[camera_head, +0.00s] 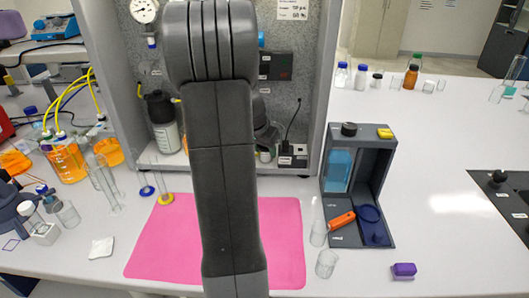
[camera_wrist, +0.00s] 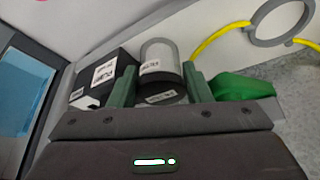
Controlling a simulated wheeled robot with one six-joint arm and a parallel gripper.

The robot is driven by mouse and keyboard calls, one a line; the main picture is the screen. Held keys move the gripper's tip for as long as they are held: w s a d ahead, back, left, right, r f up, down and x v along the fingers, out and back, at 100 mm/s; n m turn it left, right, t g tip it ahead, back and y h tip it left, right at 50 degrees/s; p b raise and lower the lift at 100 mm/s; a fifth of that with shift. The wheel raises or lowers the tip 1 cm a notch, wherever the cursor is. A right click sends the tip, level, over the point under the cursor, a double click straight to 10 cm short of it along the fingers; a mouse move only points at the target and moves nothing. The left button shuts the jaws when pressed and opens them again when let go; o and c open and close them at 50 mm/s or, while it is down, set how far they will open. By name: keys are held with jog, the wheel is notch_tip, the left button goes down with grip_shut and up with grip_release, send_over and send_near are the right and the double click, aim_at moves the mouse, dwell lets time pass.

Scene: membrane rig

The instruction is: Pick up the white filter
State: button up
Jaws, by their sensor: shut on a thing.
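The white filter (camera_wrist: 158,58) is a pale upright-looking cylinder with a printed label, seen in the wrist view at the top middle. A dark round part with a label (camera_wrist: 160,98) lies just below it in the picture. My gripper (camera_wrist: 160,72) has one green finger on each side of the filter and is shut on it. In the head view my arm hides most of the gripper and the filter. Whether the filter touches the dark part beneath cannot be told.
A black labelled box (camera_wrist: 100,78) is close left of the fingers. A green object (camera_wrist: 243,87) and a yellow tube (camera_wrist: 220,42) are close right. The rig's grey cabinet (camera_head: 323,70) surrounds the gripper. A pink mat (camera_head: 150,245) lies in front, with glassware (camera_head: 327,264) to its right.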

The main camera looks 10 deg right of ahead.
notch_tip(320, 180, up, 17)
dwell(0.4)
jog(key=shift+f, duration=0.1)
